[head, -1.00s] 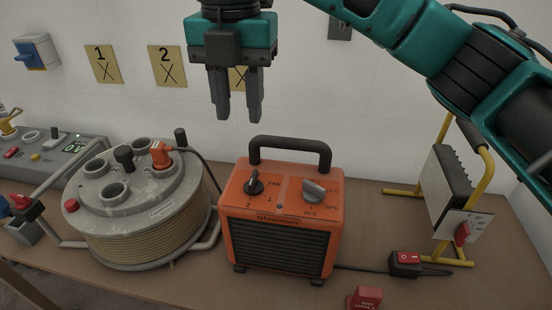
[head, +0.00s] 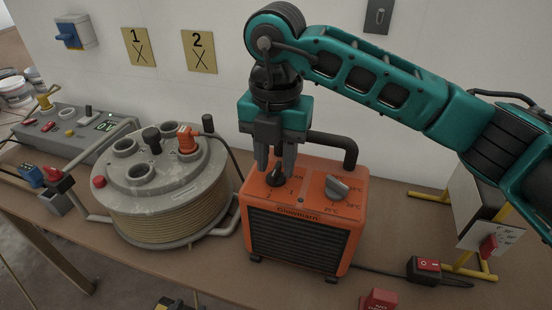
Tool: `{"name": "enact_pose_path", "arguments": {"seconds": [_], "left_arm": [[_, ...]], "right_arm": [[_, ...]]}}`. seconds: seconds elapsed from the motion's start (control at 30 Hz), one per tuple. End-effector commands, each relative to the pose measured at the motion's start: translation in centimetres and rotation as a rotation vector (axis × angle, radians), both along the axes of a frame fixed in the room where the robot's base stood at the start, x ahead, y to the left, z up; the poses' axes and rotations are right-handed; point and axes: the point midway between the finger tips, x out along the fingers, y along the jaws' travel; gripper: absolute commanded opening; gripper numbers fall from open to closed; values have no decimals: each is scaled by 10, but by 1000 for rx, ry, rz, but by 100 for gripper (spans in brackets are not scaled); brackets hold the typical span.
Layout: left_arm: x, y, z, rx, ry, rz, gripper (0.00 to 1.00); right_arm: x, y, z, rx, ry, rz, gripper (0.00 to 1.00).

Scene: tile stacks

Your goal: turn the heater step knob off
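The orange heater (head: 302,226) stands on the table with its black handle at the back of its top. Its black step knob (head: 275,178) is on the left of the top panel, beside printed marks such as 1 and 2. A grey thermostat knob (head: 337,187) with degree marks is on the right. My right gripper (head: 276,169) points down over the step knob, its two fingers apart. The fingertips are close to the knob, one to either side in the picture; I cannot tell whether they touch it. The fingers partly hide the panel's print. My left gripper is out of view.
A cable reel (head: 165,195) with an orange plug stands left of the heater. A grey control box (head: 75,130) is farther left. A yellow-framed work lamp (head: 480,215), a red rocker switch (head: 425,268) and a red block (head: 379,300) are to the right.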

Motion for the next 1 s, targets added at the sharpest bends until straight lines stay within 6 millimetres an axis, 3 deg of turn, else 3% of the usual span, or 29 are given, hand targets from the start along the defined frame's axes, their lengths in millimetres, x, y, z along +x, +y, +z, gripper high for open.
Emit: {"name": "enact_pose_path", "arguments": {"seconds": [0.4,0.77,1.0], "left_arm": [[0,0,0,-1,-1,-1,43],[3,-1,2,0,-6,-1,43],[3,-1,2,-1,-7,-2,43]], "right_arm": [[0,0,-8,0,-1,1,34],[0,0,-8,0,-1,1,0],[0,0,-8,0,-1,1,0]]}}
